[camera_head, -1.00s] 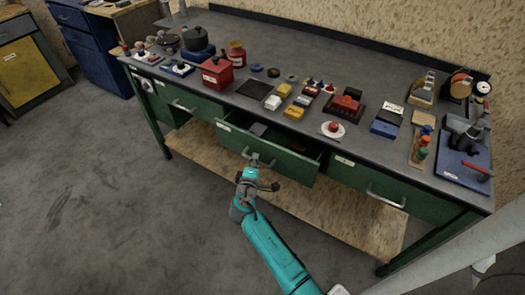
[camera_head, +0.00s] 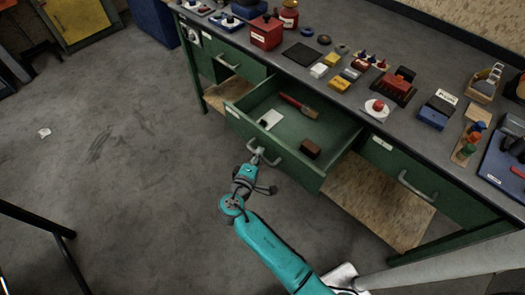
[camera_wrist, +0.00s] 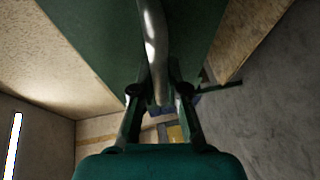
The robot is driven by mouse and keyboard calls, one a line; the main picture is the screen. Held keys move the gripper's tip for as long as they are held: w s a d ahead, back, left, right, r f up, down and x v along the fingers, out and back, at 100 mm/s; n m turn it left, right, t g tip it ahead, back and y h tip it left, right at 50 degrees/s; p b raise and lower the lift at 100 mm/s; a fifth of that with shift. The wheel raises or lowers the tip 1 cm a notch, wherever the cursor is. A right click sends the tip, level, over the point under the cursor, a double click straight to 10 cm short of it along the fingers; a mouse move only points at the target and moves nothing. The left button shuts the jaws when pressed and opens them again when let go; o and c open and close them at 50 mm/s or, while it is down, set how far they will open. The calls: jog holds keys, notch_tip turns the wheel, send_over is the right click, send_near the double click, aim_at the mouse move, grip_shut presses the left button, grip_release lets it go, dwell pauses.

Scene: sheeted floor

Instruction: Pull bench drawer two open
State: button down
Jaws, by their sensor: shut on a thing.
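The middle green bench drawer (camera_head: 275,151) stands well out from the bench in the head view. Inside it lie a red-handled brush (camera_head: 298,106), a white card-like item (camera_head: 270,119) and a brown block (camera_head: 310,148). My gripper (camera_head: 257,158) is shut on the drawer's metal handle (camera_head: 268,157) at the drawer front. In the wrist view the handle (camera_wrist: 154,50) runs down between the two fingers (camera_wrist: 158,100), with the green drawer front behind it. The fingertips' exact contact is small in the head view.
The grey bench top (camera_head: 430,83) carries a red box (camera_head: 266,32), a red knob on a white plate (camera_head: 376,108) and several other items. Closed drawers flank the open one, left (camera_head: 232,62) and right (camera_head: 420,180). Open grey floor (camera_head: 130,170) lies in front and left.

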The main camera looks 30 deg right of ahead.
jog(key=c, duration=1.2)
grip_release()
jog(key=shift+a, duration=0.1)
jog(key=v, duration=1.2)
jog(key=shift+r, duration=0.1)
